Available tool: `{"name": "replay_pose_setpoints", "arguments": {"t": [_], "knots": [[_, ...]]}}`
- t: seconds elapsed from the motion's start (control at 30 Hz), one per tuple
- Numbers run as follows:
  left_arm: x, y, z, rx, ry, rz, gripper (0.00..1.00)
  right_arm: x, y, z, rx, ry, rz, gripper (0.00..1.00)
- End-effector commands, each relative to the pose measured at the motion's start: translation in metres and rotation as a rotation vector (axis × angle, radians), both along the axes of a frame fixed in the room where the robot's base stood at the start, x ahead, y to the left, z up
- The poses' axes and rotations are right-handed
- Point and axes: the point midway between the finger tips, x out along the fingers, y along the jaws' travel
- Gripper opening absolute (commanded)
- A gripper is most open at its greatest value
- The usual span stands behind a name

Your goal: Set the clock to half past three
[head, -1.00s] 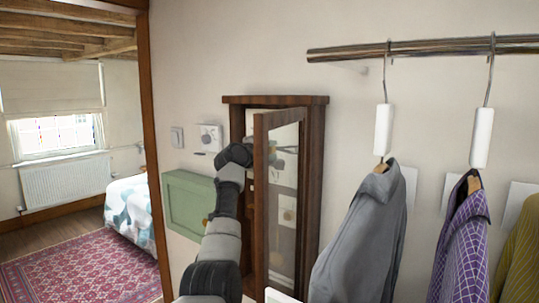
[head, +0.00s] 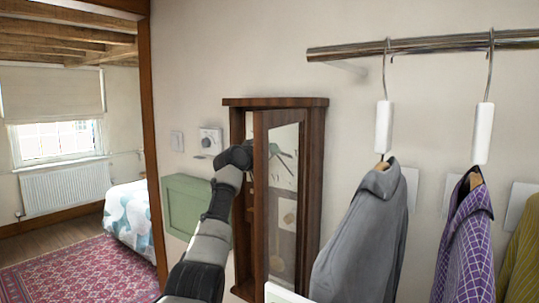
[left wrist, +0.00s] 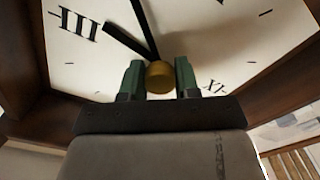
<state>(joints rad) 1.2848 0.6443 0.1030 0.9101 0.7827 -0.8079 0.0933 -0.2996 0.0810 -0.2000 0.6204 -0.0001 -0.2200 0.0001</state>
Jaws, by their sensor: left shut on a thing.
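The wooden clock case (head: 316,170) hangs on the wall in the head view, with its glazed door (head: 261,215) swung open. Part of a white dial (head: 288,180) and black hands show in the door's glass. My left gripper (head: 246,157) reaches in behind the door's left edge; its fingertips are hidden there. In the left wrist view, its green fingers (left wrist: 158,78) are shut on a round brass knob (left wrist: 160,75) in front of the dial (left wrist: 210,35). Two black hands (left wrist: 127,38) run up from the knob, the shorter one leaning left towards the III. My right gripper is not in view.
A green box (head: 187,205) and small wall fittings (head: 210,141) are left of the clock. A grey garment (head: 363,235) hangs close on its right, with a purple checked shirt (head: 465,245) beyond, under a metal rail (head: 430,45).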

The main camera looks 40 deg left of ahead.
Motion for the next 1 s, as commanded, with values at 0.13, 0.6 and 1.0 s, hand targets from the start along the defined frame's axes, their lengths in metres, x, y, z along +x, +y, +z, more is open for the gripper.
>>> {"name": "replay_pose_setpoints", "arguments": {"t": [0.13,0.6,1.0], "knots": [[0.0011,0.0,-0.005,0.137,0.027,-0.002,0.08,0.0,-0.0001,-0.0002,0.0,0.0,0.0,0.43],[0.0014,0.0002,-0.0058,0.556,0.075,-0.006,0.08,-0.0002,0.0,0.003,0.0,0.0,0.0,0.43],[0.0012,0.0007,-0.0061,0.763,0.098,-0.006,0.08,-0.0003,0.0002,0.0052,0.0,0.0,0.0,0.43]]}}
